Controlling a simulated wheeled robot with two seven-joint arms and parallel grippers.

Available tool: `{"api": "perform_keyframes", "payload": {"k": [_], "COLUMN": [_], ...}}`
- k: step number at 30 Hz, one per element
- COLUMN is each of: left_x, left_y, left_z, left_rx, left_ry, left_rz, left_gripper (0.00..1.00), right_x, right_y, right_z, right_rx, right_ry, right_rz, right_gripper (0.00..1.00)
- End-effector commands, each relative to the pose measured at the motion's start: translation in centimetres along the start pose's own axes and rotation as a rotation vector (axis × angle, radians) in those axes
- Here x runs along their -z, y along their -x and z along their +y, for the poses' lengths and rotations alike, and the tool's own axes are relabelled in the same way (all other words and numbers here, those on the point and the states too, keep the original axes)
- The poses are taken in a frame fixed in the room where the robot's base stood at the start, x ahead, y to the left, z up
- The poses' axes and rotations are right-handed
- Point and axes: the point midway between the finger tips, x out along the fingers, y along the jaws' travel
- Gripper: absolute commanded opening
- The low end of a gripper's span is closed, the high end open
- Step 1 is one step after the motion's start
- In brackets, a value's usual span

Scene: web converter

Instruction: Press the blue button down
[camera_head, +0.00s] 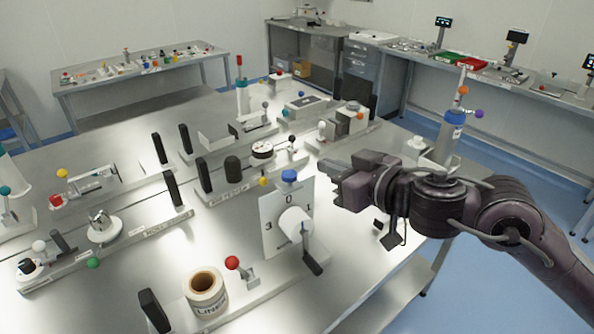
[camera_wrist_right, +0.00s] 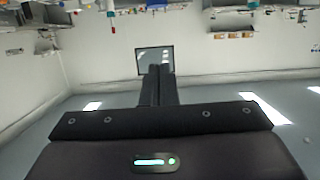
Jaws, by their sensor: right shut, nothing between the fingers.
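A blue button (camera_head: 289,175) sits on top of a white upright plate marked 3, 0 and 1 (camera_head: 270,228), near the middle of the table in the head view. A white round knob (camera_head: 296,224) is on the front of that plate. My right gripper (camera_head: 328,168) comes in from the right, to the right of the blue button, with a gap between them. Its fingers are shut and empty; they also show pressed together in the wrist view (camera_wrist_right: 159,85). The blue button cannot be made out in the wrist view. My left gripper is not in view.
A white roll (camera_head: 205,291) and a red ball lever (camera_head: 232,263) stand in front of the plate. A black block (camera_head: 312,262) is beside it. A blue-topped cylinder (camera_head: 448,138) stands behind my right arm. More fixtures fill the metal table (camera_head: 130,285) at left.

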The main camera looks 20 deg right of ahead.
Motion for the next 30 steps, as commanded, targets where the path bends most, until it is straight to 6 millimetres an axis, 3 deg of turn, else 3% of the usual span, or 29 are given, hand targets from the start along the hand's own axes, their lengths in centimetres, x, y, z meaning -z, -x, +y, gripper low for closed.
{"api": "perform_keyframes", "payload": {"k": [11, 27, 30], "left_x": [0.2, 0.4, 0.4], "left_y": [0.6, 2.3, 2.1], "left_z": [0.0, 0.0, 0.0], "left_rx": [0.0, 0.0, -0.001], "left_ry": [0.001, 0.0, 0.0], "left_rz": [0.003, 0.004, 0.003], "left_gripper": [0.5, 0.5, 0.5], "right_x": [0.2, 0.2, -1.6], "right_y": [-1.9, -10.1, -10.5], "right_z": [0.1, 0.0, 0.0], "right_rx": [-0.001, -0.001, -0.001], "right_ry": [-0.005, -0.004, -0.002], "right_rz": [0.003, 0.002, -0.005], "right_gripper": [0.0, 0.0, 0.0]}}
